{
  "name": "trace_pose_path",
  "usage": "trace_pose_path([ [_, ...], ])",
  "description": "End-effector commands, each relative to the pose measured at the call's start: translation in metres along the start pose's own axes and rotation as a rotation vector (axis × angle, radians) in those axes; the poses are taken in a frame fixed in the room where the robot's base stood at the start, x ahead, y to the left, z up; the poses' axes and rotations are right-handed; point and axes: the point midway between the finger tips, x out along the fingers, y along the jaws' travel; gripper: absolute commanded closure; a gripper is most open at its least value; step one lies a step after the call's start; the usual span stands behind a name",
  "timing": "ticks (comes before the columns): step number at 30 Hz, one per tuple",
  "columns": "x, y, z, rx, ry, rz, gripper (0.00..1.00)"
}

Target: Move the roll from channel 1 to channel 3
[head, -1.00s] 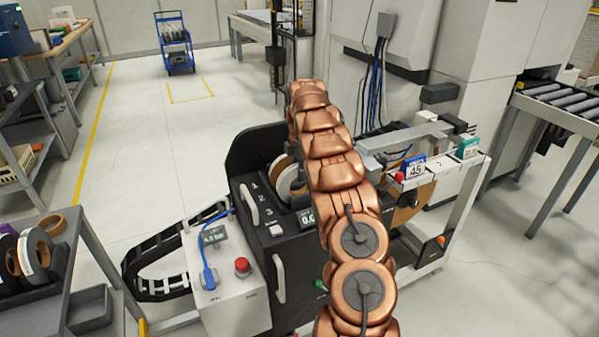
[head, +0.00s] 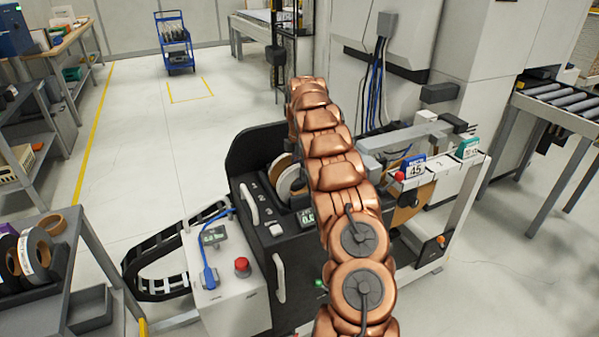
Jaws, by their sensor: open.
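The black roll magazine (head: 246,160) stands in the middle of the head view, with channel numbers 1, 2 and 3 (head: 262,200) on its front. A white roll with a brown core (head: 289,178) stands upright in it, partly hidden behind my copper-coloured arm. I cannot tell which channel this roll sits in. My arm reaches up and away over the magazine. My gripper is hidden behind the arm, so its place relative to the roll does not show.
A grey cart (head: 62,300) with several rolls is at the lower left. A machine rail with a blue "45" sign (head: 414,167) lies at right.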

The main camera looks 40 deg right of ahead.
Motion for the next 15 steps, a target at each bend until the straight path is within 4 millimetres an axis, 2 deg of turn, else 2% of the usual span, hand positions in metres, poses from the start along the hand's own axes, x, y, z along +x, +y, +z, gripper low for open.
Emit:
trace_pose_path([
  [14, -0.042, 0.000, 0.000, 0.000, -0.001, 0.002, 0.50],
  [15, -0.050, 0.001, -0.002, -0.002, 0.000, 0.001, 0.50],
])
